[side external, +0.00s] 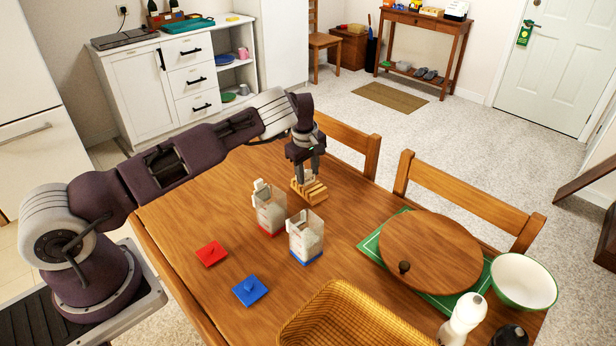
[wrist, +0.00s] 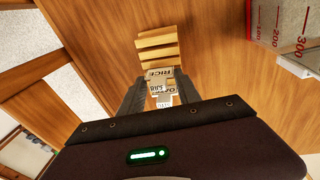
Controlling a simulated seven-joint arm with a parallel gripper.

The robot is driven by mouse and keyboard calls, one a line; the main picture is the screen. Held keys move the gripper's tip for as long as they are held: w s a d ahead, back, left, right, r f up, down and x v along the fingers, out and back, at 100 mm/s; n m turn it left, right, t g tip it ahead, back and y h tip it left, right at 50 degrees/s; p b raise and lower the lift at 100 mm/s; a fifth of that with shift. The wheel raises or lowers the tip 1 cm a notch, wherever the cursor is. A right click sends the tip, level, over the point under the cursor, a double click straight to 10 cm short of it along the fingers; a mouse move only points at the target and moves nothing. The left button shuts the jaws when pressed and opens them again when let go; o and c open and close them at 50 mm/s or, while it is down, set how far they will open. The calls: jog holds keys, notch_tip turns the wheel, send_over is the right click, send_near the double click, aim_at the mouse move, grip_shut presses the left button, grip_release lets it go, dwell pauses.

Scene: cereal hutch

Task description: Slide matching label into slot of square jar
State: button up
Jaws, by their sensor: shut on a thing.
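A small slotted wooden rack (side external: 312,195) stands on the table and shows in the wrist view (wrist: 157,48). My gripper (side external: 307,172) is over it, pointing down, its fingers (wrist: 158,92) shut on a small white label (wrist: 157,88). A label reading RICE (wrist: 160,73) is just beyond; lettering nearer the fingers is partly hidden. Two clear square-sided jars with pale contents stand left of and in front of the rack: a red-based jar (side external: 269,210) and a blue-based jar (side external: 305,240). A jar with red scale marks (wrist: 285,25) shows at the wrist view's upper right.
A red lid (side external: 211,253) and a blue lid (side external: 250,290) lie left of the jars. A wicker basket (side external: 350,310) is in front. A round wooden board (side external: 430,245), a bowl (side external: 523,280) and a white bottle (side external: 463,318) stand right. Chairs (side external: 465,195) line the far edge.

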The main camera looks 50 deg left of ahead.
aim_at(308, 171)
notch_tip(308, 171, up, 8)
jog(key=shift+r, duration=0.1)
jog(key=d+r, duration=0.1)
jog(key=s+r, duration=0.1)
jog(key=r, duration=0.1)
jog(key=shift+d, duration=0.4)
jog(key=shift+n, duration=0.4)
jog(key=s+d+r, duration=0.2)
jog(key=s+d, duration=0.2)
jog(key=shift+s+d+r, duration=0.15)
jog(key=shift+d+r, duration=0.1)
jog(key=shift+r, duration=0.15)
jog(key=s+d+r, duration=0.1)
jog(key=s+d, duration=0.5)
jog(key=s, duration=0.5)
jog(key=shift+y, duration=0.4)
jog(key=shift+s+d+f, duration=0.1)
jog(key=shift+d+f, duration=0.1)
jog(key=shift+f, duration=1.15)
jog(key=shift+s+d+f, duration=0.1)
jog(key=shift+d+f, duration=0.05)
jog(key=shift+f, duration=1.15)
jog(key=shift+x, duration=1)
jog(key=o, duration=1.3)
jog(key=shift+s+d, duration=0.1)
jog(key=shift+s, duration=0.1)
jog(key=shift+o, duration=0.2)
jog(key=shift+f, duration=0.1)
